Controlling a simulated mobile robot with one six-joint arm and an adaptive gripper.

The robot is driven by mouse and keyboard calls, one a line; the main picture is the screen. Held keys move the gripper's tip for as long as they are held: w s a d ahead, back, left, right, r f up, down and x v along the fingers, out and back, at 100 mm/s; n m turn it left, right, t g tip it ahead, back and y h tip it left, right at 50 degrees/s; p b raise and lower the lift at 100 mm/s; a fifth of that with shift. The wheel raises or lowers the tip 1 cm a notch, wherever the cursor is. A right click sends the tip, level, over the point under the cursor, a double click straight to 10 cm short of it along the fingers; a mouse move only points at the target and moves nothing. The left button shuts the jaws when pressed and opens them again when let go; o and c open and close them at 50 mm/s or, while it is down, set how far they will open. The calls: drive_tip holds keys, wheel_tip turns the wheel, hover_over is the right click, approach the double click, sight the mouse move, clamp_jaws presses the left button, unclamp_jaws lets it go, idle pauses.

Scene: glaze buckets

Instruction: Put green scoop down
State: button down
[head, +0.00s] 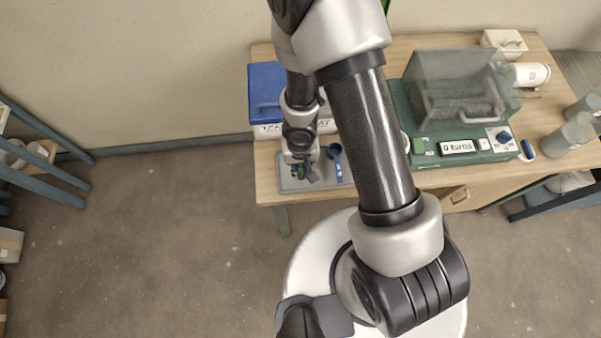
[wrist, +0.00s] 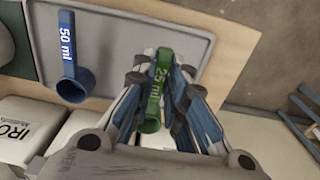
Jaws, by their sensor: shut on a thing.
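The green scoop (wrist: 155,93), marked 25 ml, is between the fingers of my gripper (wrist: 160,90) in the wrist view. My gripper is shut on it. In the head view my gripper (head: 301,172) is over the grey tray (head: 289,184) at the table's front left, with a bit of green showing between the fingers. The tray also shows in the wrist view (wrist: 120,38). Whether the scoop touches the tray cannot be told. A blue scoop (wrist: 72,60), marked 50 ml, lies on the tray to the left of the green one; it also shows in the head view (head: 336,160).
A blue-lidded bin (head: 266,90) stands behind the tray. A green machine (head: 455,145) with a clear cover and a display reading "0 turns" is to the right. White labelled containers (wrist: 20,125) are close to my gripper. The table's front edge is near the tray.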

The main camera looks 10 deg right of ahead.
sight(301, 170)
wheel_tip(301, 170, down, 4)
drive_tip(key=b, duration=0.3)
drive_tip(key=shift+r, duration=0.1)
drive_tip(key=c, duration=1.6)
unclamp_jaws()
wheel_tip(301, 170, up, 12)
drive_tip(key=p, duration=1.1)
drive_tip(key=shift+s+p, duration=0.1)
drive_tip(key=shift+p, duration=0.2)
